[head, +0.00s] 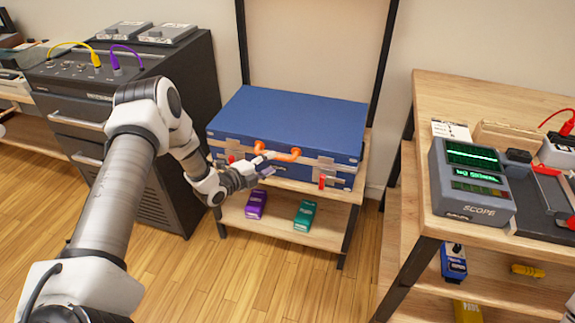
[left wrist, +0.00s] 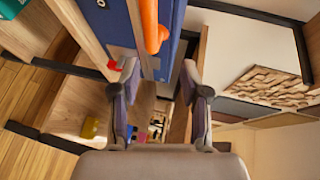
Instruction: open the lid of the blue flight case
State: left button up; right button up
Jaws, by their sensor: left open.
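The blue flight case (head: 295,115) lies flat on the rack's top shelf with its lid down. Its front has an orange handle (head: 278,152), a red latch (head: 322,181) on the right and another red latch (head: 231,159) on the left. My left gripper (head: 265,167) is in front of the case, close to the handle, and hides part of the front. In the left wrist view my left gripper (left wrist: 160,72) is open with nothing between its fingers. The handle (left wrist: 152,25) and the blue case (left wrist: 172,18) show beyond the fingertips. My right gripper is out of view.
The wooden rack's lower shelf (head: 278,222) holds a purple pedal (head: 256,204) and a green pedal (head: 304,215). A dark cabinet (head: 150,180) stands left. A wooden bench (head: 450,95) with a scope (head: 470,180) stands right. The floor in front is clear.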

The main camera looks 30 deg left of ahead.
pick_arm(q)
jog(key=shift+n+t+y, duration=0.3)
jog(key=shift+n+y, duration=0.2)
jog(key=shift+y, duration=0.1)
jog(key=w+f+b, duration=0.1)
jog(key=w, duration=0.1)
jog(key=w+a+f+b, duration=0.1)
jog(key=w, duration=0.1)
jog(key=w+a+f+b, duration=0.1)
jog(key=w, duration=0.2)
jog(key=shift+a, duration=0.15)
grip_shut()
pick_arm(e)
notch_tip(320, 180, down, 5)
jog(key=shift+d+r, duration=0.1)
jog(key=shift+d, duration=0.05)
